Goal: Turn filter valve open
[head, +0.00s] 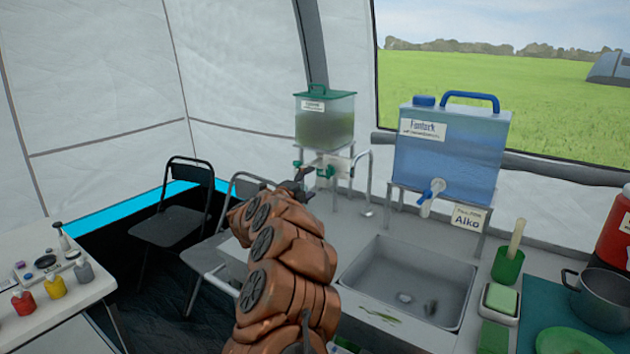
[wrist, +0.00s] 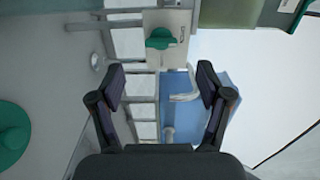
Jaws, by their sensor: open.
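A tank of murky green water (head: 324,122) with a green lid stands on a stand behind the sink counter. Below it is a pale filter plate (head: 340,168) with a green valve handle (head: 325,171). In the wrist view the green handle (wrist: 159,39) shows on the plate (wrist: 168,58), ahead of my gripper (wrist: 160,70). My gripper is open and empty, with the handle beyond the gap between its fingers and not touched. In the head view my gripper (head: 303,178) is beside the filter, partly hidden by my arm.
A thin curved faucet (head: 361,180) stands just right of the filter. A blue water tank (head: 450,150) with a white tap is farther right, behind the sink (head: 408,280). A folding chair (head: 172,225) and a table with small bottles (head: 52,285) are on the left.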

